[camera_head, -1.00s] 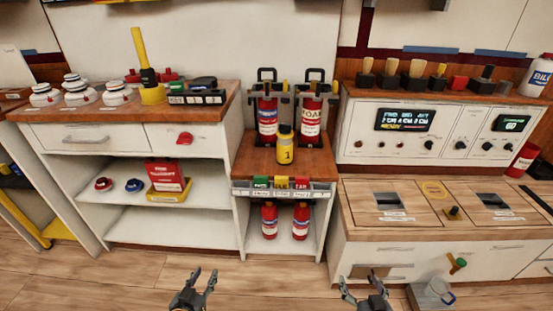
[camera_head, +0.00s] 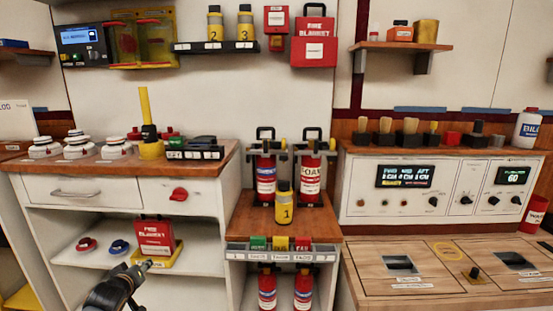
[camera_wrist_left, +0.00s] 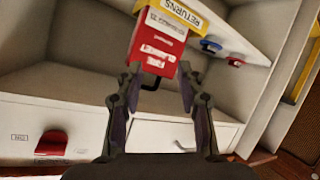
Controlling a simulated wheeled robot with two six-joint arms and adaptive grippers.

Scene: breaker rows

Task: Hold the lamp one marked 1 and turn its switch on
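The lamp marked 1 (camera_head: 284,207) is a yellow cylinder with a dark top. It stands upright on the wooden middle counter (camera_head: 257,222), in front of two red extinguishers. Its switch cannot be made out. Similar lamps marked 2 (camera_head: 215,27) and 3 (camera_head: 245,26) stand on the dark wall shelf. My left gripper (camera_head: 146,266) is low at the left, in front of the white cabinet and well away from lamp 1. In the left wrist view my left gripper (camera_wrist_left: 158,82) is open and empty, its fingers apart. My right gripper is out of view.
A red fire blanket box (camera_head: 157,238) sits on the cabinet shelf by my left gripper; its black handle shows near the fingers in the left wrist view. Two extinguishers (camera_head: 266,178) (camera_head: 310,178) stand close behind lamp 1. A labelled strip (camera_head: 280,254) runs below it.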

